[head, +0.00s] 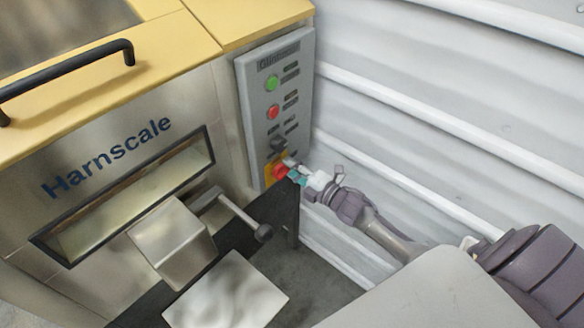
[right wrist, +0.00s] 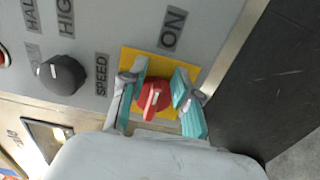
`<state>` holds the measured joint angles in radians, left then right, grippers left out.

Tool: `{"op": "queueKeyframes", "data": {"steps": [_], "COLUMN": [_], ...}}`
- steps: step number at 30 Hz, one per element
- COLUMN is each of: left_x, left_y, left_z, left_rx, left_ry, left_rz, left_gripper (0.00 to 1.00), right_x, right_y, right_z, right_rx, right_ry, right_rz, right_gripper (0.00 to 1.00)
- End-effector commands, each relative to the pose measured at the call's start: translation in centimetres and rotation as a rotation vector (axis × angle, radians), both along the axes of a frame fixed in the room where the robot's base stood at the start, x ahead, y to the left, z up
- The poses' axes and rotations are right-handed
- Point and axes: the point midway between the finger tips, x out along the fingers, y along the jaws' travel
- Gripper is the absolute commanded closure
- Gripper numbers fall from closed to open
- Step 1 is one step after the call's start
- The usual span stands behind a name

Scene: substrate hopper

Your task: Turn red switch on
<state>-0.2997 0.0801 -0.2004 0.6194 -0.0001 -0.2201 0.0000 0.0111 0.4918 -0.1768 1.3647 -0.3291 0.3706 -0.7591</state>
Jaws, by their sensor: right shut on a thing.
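The red switch (right wrist: 154,95) is a rotary knob with a pale line on its grip, set on a yellow plate (right wrist: 132,58). An ON label (right wrist: 172,27) stands above the plate in the right wrist view. In the head view the red switch (head: 279,171) is low on the grey control panel (head: 250,100), partly hidden by the gripper. My right gripper (head: 293,172) is at the switch; in the right wrist view its teal-padded fingers (right wrist: 155,92) straddle the knob, one on each side, shut on it. My left gripper is not in view.
A black SPEED knob (right wrist: 62,74) sits beside the yellow plate. Green (head: 272,82) and red (head: 273,112) buttons are higher on the panel. A crank lever (head: 235,212) juts from the Harnscale machine. A ribbed white wall (head: 420,90) rises right of the panel.

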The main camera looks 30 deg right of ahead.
Motion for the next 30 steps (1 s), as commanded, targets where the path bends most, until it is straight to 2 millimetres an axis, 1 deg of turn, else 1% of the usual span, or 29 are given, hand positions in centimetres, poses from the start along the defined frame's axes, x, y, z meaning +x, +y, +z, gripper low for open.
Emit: {"op": "queueKeyframes", "data": {"steps": [1, 8, 9, 11, 12, 14, 24, 26, 29, 30], "left_x": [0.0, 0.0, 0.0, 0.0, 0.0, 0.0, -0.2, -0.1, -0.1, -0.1], "left_y": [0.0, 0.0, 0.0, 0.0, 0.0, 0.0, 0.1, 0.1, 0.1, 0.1], "left_z": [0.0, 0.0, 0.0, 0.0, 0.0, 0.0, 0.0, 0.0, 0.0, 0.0], "left_rx": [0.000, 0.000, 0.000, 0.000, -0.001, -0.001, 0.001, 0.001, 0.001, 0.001], "left_ry": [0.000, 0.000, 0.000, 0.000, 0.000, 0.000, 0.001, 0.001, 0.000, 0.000], "left_rz": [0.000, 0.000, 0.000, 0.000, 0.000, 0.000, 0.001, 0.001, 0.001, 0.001], "left_gripper": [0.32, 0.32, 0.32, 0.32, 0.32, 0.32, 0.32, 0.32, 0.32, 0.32], "right_x": [-0.5, -0.5, -0.5, -0.4, -0.4, -0.4, -0.4, -0.9, -2.3, -3.1], "right_y": [0.9, 0.9, 0.9, 0.9, 0.9, 0.8, 0.4, 0.2, -0.2, -0.5], "right_z": [-0.7, -0.6, -0.6, -0.6, -0.6, -0.5, -0.3, -0.4, -0.4, -0.4], "right_rx": [0.003, 0.003, 0.003, 0.003, 0.003, 0.002, 0.001, 0.000, 0.000, 0.000], "right_ry": [0.009, 0.008, 0.008, 0.007, 0.008, 0.007, 0.004, 0.005, 0.007, 0.007], "right_rz": [0.017, 0.017, 0.017, 0.017, 0.016, 0.014, 0.009, 0.009, 0.009, 0.010], "right_gripper": [1.00, 1.00, 0.63, 0.53, 0.46, 0.37, 0.37, 0.37, 0.37, 0.37]}}
